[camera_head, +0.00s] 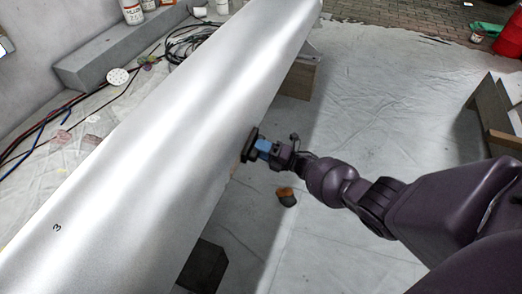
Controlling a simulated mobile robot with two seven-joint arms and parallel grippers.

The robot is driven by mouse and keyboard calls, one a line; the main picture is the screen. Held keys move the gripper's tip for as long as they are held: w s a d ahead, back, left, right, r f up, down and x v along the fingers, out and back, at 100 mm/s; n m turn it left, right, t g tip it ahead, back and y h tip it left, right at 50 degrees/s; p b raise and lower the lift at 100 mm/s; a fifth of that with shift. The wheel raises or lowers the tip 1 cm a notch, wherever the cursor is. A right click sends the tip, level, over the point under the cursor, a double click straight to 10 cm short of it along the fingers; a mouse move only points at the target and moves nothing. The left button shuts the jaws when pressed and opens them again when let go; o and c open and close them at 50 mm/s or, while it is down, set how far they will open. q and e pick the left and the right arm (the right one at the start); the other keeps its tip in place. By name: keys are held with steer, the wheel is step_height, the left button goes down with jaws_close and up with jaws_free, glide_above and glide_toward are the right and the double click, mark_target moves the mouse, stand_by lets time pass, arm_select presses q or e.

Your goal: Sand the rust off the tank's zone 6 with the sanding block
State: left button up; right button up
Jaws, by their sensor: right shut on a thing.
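The tank (150,150) is a long, smooth silver-grey body running from the lower left to the top right. A black "3" is marked on its lower left part; no 6 and no clear rust patch shows on the visible surface. My right gripper (273,151) is shut on the sanding block (250,145), which has a dark pad and a blue part. The block is at the tank's right side with its pad facing the metal; I cannot tell whether it touches. My left gripper is not in view.
A small brown and black object (286,196) lies on the sheeted floor (350,130) below my right arm. Wooden supports (299,79) stand under the tank. Cables (190,40) and a grey block (110,52) lie beyond it. A wooden crate (497,110) stands at the right.

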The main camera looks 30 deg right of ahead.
steer(key=shift+s+a+f+p, duration=0.1)
steer(key=shift+s+a+p, duration=0.35)
steer(key=shift+s+a, duration=0.65)
steer(key=shift+s+a+r+p, duration=0.1)
steer(key=shift+s+a+p, duration=0.45)
steer(key=shift+a, duration=0.8)
steer(key=shift+s+a+f+p, duration=0.1)
steer(key=shift+s+a+p, duration=0.2)
steer(key=shift+s+a, duration=0.85)
steer(key=shift+s+a+p, duration=0.2)
steer(key=shift+s+a, duration=0.55)
steer(key=shift+a, duration=0.25)
steer(key=shift+s+a+p, duration=0.2)
steer(key=shift+s+a, duration=0.5)
steer(key=shift+a, duration=0.3)
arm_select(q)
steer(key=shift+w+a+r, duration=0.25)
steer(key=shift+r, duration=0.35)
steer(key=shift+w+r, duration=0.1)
arm_select(e)
steer(key=v, duration=0.6)
steer(key=shift+d, duration=0.15)
steer(key=shift+s+d, duration=0.1)
